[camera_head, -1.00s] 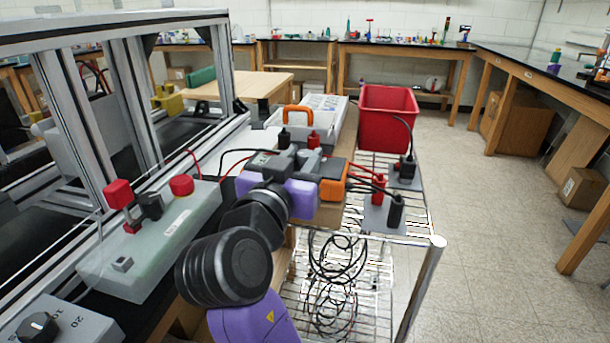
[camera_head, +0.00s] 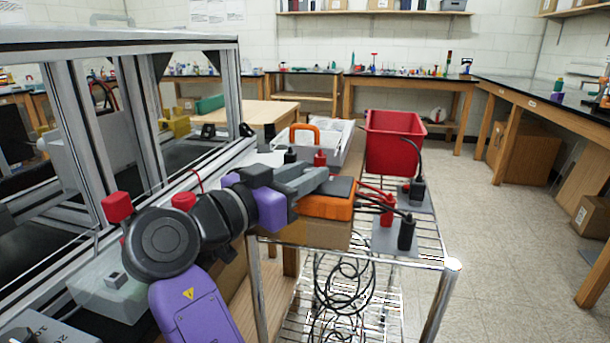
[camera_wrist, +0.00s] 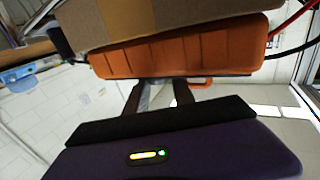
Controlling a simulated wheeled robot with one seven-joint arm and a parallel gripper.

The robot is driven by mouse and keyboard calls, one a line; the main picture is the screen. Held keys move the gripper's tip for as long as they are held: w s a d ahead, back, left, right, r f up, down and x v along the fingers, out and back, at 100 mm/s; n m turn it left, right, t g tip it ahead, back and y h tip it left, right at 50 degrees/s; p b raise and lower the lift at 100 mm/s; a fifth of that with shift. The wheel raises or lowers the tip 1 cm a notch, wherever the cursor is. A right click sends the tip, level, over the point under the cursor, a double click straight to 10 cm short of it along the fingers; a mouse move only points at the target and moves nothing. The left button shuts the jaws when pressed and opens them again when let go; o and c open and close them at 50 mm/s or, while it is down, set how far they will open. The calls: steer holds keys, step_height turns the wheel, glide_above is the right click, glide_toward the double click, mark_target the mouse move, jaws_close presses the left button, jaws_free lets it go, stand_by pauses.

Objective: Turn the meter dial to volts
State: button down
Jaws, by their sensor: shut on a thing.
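The orange meter (camera_head: 326,207) with a dark face lies on a cardboard box by the wire cart. Red and black leads run from its right side. My gripper (camera_head: 320,180) reaches over the face from the left, its two grey fingers low over it. The wrist view shows the meter's orange side (camera_wrist: 185,48) close up, with my gripper (camera_wrist: 160,90) at the face side. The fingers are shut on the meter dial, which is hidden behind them. I cannot read its setting.
Red and black plugs (camera_head: 407,232) stand on grey plates on the wire cart (camera_head: 425,270). A red bin (camera_head: 393,140) and a case with an orange handle (camera_head: 303,133) stand behind. A metal extrusion frame (camera_head: 226,85) is at left.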

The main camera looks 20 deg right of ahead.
steer(key=shift+f, duration=0.1)
steer(key=c, duration=1.1)
jaws_free()
steer(key=shift+o, duration=0.2)
steer(key=v, duration=0.7)
steer(key=shift+s+a+p, duration=0.2)
steer(key=shift+a+p, duration=0.15)
steer(key=shift+s, duration=0.1)
